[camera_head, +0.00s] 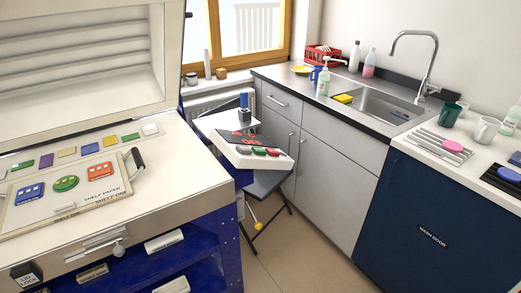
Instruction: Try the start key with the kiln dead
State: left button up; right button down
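The kiln (130,238) stands at the left with its pale lid (80,65) raised. On its top lies a shelf (100,197) bearing a green round piece, a blue piece and a red piece. A white control box (245,160) with a sloped dark panel (240,137) stands right of the kiln. Red marks show on the panel; they are too small to read. A row of coloured keys, among them a green key (259,151) and a red key (274,152), runs along its front. A small dark switch box (26,275) shows at the kiln's lower left. Neither gripper is in view.
A folding stool (265,185) stands under the control box. A grey counter with a sink (375,105) runs along the back right. A dark blue cabinet (425,225) with cups and trays on top stands at the right. The floor (305,255) between is clear.

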aim_at(257, 151)
jog(key=z, duration=0.55)
jog(key=k, duration=0.65)
jog(key=z, duration=0.7)
jog(key=i, duration=1.3)
jog(key=u, duration=1.2)
jog(key=i, duration=0.85)
jog(key=u, duration=1)
